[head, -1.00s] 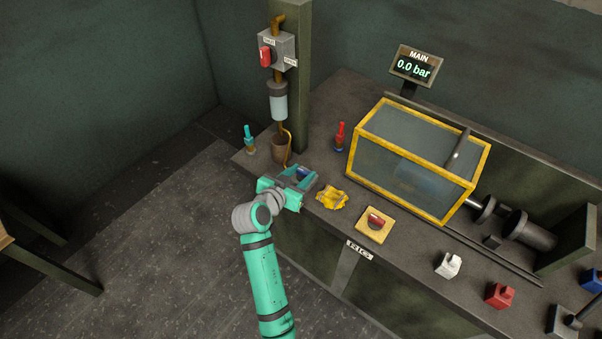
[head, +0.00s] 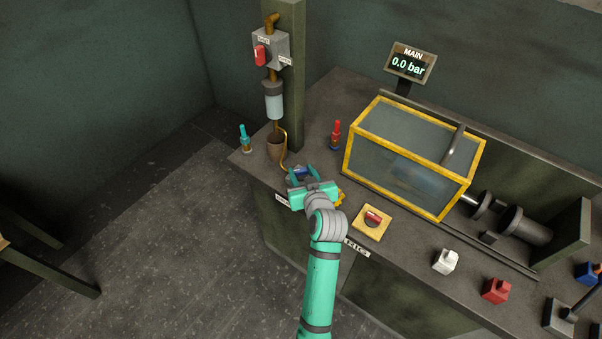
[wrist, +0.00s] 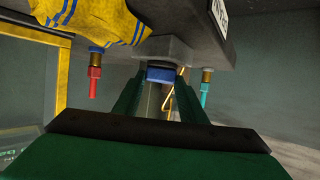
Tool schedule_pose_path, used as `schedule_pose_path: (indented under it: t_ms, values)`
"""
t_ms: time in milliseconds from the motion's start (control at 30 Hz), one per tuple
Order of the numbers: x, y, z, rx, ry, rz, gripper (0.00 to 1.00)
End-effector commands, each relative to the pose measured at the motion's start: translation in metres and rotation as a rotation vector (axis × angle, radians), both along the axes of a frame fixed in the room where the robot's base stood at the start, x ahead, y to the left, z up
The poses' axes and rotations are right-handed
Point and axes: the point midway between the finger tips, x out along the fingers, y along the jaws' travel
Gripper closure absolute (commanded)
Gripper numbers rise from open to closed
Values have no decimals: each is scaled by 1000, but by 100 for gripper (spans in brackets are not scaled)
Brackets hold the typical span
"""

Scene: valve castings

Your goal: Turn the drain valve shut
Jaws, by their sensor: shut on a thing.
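My gripper (head: 302,175) is at the left end of the bench, its fingers around a small blue handle (head: 299,170). In the wrist view my gripper (wrist: 160,90) has its two fingers on either side of the blue handle (wrist: 160,74). A grey block (wrist: 171,49) shows just beyond the handle. I cannot read a label that names it as the drain valve, and its turn position is mostly hidden by the fingers. A grey box (head: 275,45) on the post carries a red handle (head: 260,55) and small labels.
A crumpled yellow cloth (head: 341,197) lies right of my gripper. A yellow-framed case (head: 400,190) and a yellow plate (head: 361,228) are to the right. The display (head: 410,65) reads 0.0 bar.

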Motion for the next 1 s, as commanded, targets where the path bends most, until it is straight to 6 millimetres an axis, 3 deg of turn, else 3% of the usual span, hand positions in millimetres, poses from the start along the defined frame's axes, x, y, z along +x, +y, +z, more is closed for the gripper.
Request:
schedule_pose_path:
  t_ms: [600,1000]
  values:
    - [6,-9,0,-1,1,504,85]
    - [8,-9,-1,-1,2,682,85]
